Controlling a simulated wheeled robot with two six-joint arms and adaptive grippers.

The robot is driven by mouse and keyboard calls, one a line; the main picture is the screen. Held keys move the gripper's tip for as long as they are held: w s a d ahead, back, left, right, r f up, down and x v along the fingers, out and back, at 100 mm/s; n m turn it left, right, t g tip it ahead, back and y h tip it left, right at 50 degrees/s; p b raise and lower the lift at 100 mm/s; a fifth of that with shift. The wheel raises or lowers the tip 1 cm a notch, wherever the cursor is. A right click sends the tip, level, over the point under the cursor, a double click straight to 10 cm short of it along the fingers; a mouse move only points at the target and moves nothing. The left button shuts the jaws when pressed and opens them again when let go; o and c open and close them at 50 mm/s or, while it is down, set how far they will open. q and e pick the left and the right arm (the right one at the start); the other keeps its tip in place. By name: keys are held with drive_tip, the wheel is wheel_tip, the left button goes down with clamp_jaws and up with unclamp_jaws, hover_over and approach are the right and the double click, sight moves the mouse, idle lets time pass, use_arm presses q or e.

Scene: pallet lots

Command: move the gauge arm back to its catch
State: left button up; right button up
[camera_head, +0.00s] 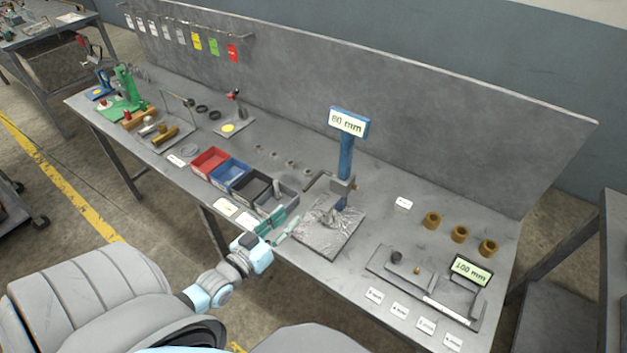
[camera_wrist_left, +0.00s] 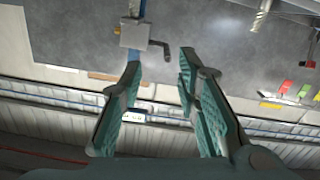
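The gauge stand has a blue post (camera_head: 346,158) topped by a sign (camera_head: 348,122) reading 80 mm. A grey block (camera_head: 341,187) sits on the post above a shiny metal base plate (camera_head: 327,232). In the left wrist view the block (camera_wrist_left: 133,36) shows with a short dark bent bar (camera_wrist_left: 160,48) sticking out of it; I cannot tell whether this bar is the gauge arm. The catch is not clearly visible. My left gripper (camera_head: 291,213) is open and empty, left of the base plate. Its teal fingers (camera_wrist_left: 160,68) are spread apart, touching nothing. My right gripper is not in view.
Red (camera_head: 210,160), blue (camera_head: 233,175) and dark bins stand left of the gauge. A tray (camera_head: 392,273) with a 100 mm sign (camera_head: 471,270) lies to the right. Several brown rings (camera_head: 459,233) stand behind it. A grey back panel (camera_head: 450,130) closes the bench's far side.

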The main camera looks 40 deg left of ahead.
sight(321, 174)
use_arm(q)
drive_tip(key=shift+t, duration=0.4)
drive_tip(key=w+b, duration=0.2)
drive_tip(key=w, duration=0.2)
drive_tip(key=w+a+b, duration=0.1)
drive_tip(key=w+b, duration=0.1)
drive_tip(key=w, duration=0.3)
drive_tip(key=w+b, duration=0.2)
drive_tip(key=w, duration=0.3)
drive_tip(key=shift+a+r, duration=0.25)
drive_tip(key=shift+a, duration=0.05)
drive_tip(key=shift+w+r, duration=0.1)
drive_tip(key=shift+w, duration=0.05)
drive_tip(key=shift+r, duration=0.2)
clamp_jaws()
